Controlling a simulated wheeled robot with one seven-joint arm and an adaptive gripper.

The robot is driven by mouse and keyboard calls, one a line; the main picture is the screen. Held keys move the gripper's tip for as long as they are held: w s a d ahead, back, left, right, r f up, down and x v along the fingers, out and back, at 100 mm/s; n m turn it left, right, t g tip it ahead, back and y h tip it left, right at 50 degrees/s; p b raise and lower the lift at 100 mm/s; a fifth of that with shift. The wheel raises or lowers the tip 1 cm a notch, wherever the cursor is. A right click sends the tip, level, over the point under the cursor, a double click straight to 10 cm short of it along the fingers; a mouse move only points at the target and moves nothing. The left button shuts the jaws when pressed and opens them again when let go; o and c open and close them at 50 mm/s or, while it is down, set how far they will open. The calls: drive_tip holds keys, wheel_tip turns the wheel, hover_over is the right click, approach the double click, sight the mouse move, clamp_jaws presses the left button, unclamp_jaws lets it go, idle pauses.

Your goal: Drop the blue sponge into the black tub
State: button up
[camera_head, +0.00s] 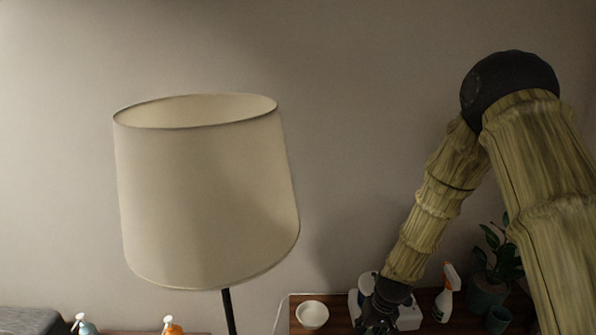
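My gripper (377,320) is the dark end of my arm at the bottom of the head view, right of centre. It hangs over or in front of a white object (409,319) on the wooden surface. Its fingers are small, dark and near the picture's lower edge, so I cannot tell if they are open or shut, or hold anything. I see no blue sponge and no black tub in this view.
A large cream lampshade (205,195) on a dark pole fills the left middle. A white bowl (312,316), a white spray bottle (447,294) and a potted plant (498,262) flank my gripper on the wooden surface (339,307).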

drive_tip(key=o, duration=1)
drive_tip(key=shift+s+d+r, duration=0.25)
drive_tip(key=shift+d+r, duration=0.05)
drive_tip(key=shift+r, duration=1.65)
drive_tip(key=shift+s+d+r, duration=0.25)
drive_tip(key=shift+r, duration=1.7)
drive_tip(key=shift+s+d+r, duration=0.25)
drive_tip(key=shift+d+r, duration=0.05)
drive_tip(key=shift+r, duration=1.65)
drive_tip(key=shift+f, duration=0.1)
drive_tip(key=s+d+f+g+h+b, duration=0.1)
drive_tip(key=s+f+b, duration=0.2)
drive_tip(key=s+f, duration=1.05)
drive_tip(key=s+d+f+h+b, duration=0.1)
drive_tip(key=s+f+b, duration=0.2)
drive_tip(key=s+f, duration=1.3)
drive_tip(key=s+f+b, duration=0.1)
drive_tip(key=s+f, duration=0.2)
drive_tip(key=s+f+b, duration=0.1)
drive_tip(key=s+f, duration=0.1)
drive_tip(key=f, duration=0.1)
drive_tip(key=shift+s+a, duration=0.2)
drive_tip(key=shift+a, duration=0.05)
